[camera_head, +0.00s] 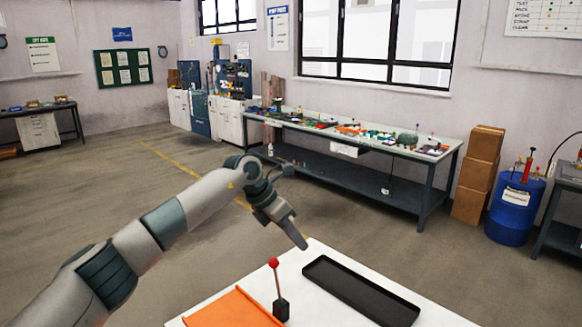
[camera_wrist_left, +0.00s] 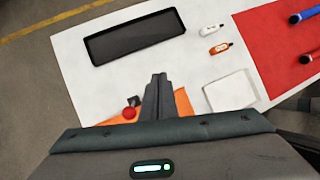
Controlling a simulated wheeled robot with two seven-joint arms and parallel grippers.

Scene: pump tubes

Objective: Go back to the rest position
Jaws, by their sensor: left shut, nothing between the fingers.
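My left gripper (camera_head: 297,236) is raised above the far edge of a white table (camera_head: 321,306). Its fingers are shut with nothing between them, and they also show in the left wrist view (camera_wrist_left: 158,80). In the head view the fingertips are near the far end of a black tray (camera_head: 361,290). The tray is empty and also shows in the left wrist view (camera_wrist_left: 135,37). My right gripper does not show in either view.
A red-knobbed lever (camera_head: 275,282) stands beside an orange mat (camera_head: 236,311). The left wrist view shows a white bottle (camera_wrist_left: 211,28), an orange-labelled bottle (camera_wrist_left: 220,49), a white square pad (camera_wrist_left: 231,91) and a red mat (camera_wrist_left: 285,40) with blue and red tools. Floor beyond the table is open.

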